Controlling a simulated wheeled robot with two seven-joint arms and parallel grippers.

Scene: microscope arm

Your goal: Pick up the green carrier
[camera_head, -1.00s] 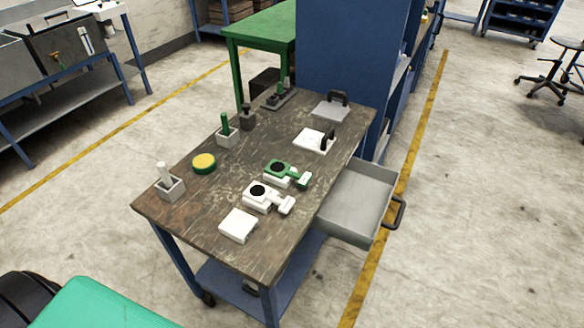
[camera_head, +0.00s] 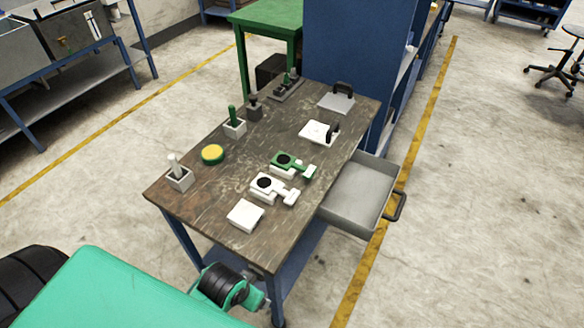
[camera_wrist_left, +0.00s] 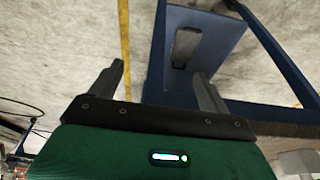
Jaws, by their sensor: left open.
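The green carrier (camera_head: 293,165), a flat green piece with a dark round spot and a light end, lies on the worn brown tabletop. A similar white carrier (camera_head: 273,189) lies just in front of it. My left gripper (camera_wrist_left: 163,85) is open and empty in the left wrist view, with its two grey fingers spread. It points at the floor and blue metal framework; no carrier shows between the fingers. In the head view my green and black arm part is low beside the table's front edge, but its fingers cannot be made out. My right gripper is not in view.
A white block (camera_head: 245,215), a yellow-topped round piece (camera_head: 212,154) and upright-handled holders (camera_head: 179,178) stand on the table (camera_head: 215,202). An open grey drawer (camera_head: 357,192) juts out on the right. A blue cabinet (camera_head: 350,45) stands behind.

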